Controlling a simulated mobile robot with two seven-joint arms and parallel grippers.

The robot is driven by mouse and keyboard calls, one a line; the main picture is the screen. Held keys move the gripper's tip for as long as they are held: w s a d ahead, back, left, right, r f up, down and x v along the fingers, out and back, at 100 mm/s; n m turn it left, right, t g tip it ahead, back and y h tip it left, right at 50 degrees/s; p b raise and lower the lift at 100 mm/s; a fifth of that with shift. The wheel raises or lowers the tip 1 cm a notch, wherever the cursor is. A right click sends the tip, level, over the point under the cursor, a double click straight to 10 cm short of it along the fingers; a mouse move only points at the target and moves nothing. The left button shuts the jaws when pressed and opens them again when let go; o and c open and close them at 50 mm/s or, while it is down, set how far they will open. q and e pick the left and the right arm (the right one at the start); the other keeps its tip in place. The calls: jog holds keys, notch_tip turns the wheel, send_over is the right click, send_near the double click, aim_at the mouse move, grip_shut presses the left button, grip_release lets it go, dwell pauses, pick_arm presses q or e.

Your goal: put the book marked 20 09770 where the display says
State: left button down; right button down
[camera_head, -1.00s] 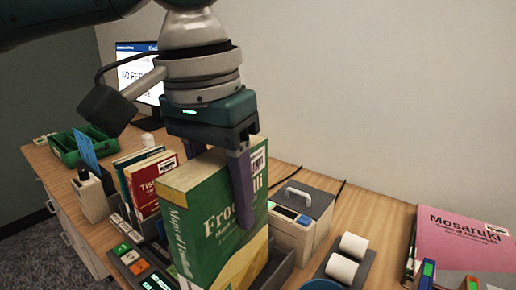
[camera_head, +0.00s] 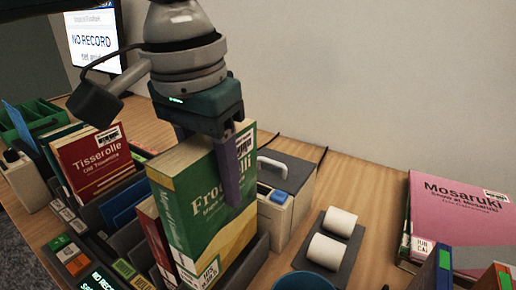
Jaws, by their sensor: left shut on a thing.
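My left gripper (camera_head: 218,165) is shut on a thick green and yellow book (camera_head: 210,205) and holds it upright from above. One finger lies on its front cover; the other is mostly hidden. The book's lower part is among dark grey slot walls (camera_head: 250,262); I cannot tell whether it rests on the bottom. The display (camera_head: 95,40) at the upper left reads "NO RECORD", with smaller blurred words below. My right gripper is not in view.
A red book (camera_head: 95,160) and other books stand in slots at the left. A green tray (camera_head: 35,118) is behind them. A grey and white device (camera_head: 285,195) and two white rolls (camera_head: 330,250) are right of the held book. A pink book (camera_head: 455,215) lies far right.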

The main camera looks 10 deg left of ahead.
pick_arm(q)
jog(key=shift+f+b, duration=0.35)
jog(key=shift+f, duration=0.65)
jog(key=shift+f+b, duration=0.5)
jog(key=shift+f, duration=2.1)
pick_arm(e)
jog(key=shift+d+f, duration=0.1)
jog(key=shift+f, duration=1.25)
pick_arm(q)
jog(key=shift+f, duration=0.5)
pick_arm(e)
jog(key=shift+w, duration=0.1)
pick_arm(q)
jog(key=shift+c, duration=1.4)
grip_release()
jog(key=shift+f, duration=0.1)
jog(key=r, duration=0.3)
jog(key=r+p, duration=0.1)
jog(key=r, duration=0.2)
jog(key=s+r+p, duration=0.1)
jog(key=r, duration=0.3)
jog(key=shift+a, duration=0.15)
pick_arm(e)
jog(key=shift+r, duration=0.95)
pick_arm(q)
jog(key=shift+s, duration=0.1)
